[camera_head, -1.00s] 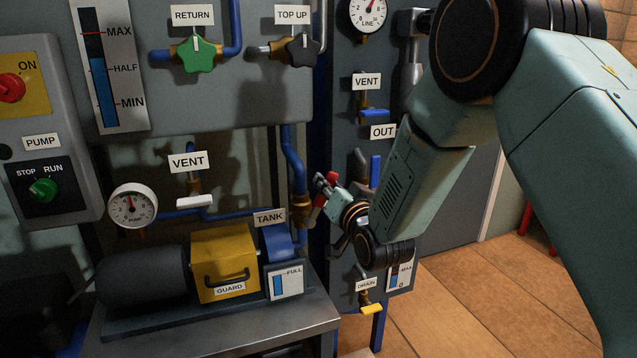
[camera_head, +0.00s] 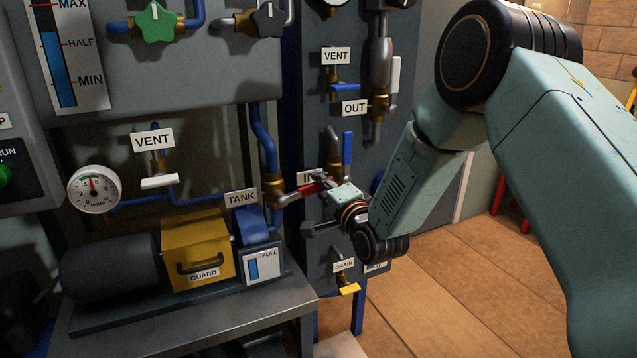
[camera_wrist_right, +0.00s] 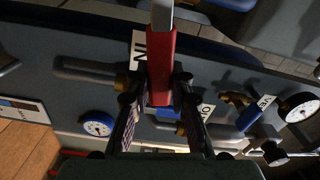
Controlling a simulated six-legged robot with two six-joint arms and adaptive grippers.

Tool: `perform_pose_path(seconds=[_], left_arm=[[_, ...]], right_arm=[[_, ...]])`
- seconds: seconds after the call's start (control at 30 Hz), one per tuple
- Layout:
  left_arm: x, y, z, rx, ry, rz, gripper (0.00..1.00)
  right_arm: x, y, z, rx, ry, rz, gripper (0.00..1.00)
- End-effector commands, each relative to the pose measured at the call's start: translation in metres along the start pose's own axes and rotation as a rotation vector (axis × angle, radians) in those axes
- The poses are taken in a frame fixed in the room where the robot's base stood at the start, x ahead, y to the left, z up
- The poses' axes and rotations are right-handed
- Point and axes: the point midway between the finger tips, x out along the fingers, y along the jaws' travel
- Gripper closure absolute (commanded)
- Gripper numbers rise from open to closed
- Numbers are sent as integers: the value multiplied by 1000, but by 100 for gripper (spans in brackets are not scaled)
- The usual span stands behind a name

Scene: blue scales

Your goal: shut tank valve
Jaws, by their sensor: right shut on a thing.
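The tank valve is a brass body (camera_head: 273,190) on a blue pipe, beside the TANK label (camera_head: 241,197). Its lever has a grey stem and a red grip (camera_head: 312,189), and sticks out to the right, across the pipe's line. My right gripper (camera_head: 325,187) is shut on the red grip. The wrist view shows the red grip (camera_wrist_right: 161,65) between the two fingers of my right gripper (camera_wrist_right: 162,100). The fingers partly hide the grip in the head view. My left gripper is not in view.
A panel to the right carries the OUT label (camera_head: 355,107), a blue lever (camera_head: 347,148) and a yellow drain lever (camera_head: 349,289), close to my right gripper. The yellow guard (camera_head: 197,243) and a gauge (camera_head: 94,189) are at left. Floor at right (camera_head: 450,300) is clear.

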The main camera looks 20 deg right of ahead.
Motion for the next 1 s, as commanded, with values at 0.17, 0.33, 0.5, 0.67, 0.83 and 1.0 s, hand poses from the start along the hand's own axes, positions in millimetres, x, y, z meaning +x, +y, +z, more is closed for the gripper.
perform_pose_path(seconds=[0.17,0.33,0.5,0.67,0.83,1.0], left_arm=[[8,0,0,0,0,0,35],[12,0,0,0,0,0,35],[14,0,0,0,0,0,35],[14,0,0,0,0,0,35],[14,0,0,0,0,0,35],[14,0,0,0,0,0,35]], right_arm=[[1,10,0,103,1,-3,100],[1,15,1,166,0,-3,100],[1,17,2,198,0,-3,100],[1,17,2,209,0,-3,100],[1,17,2,210,-1,-3,100],[0,17,2,209,-1,-2,77]])
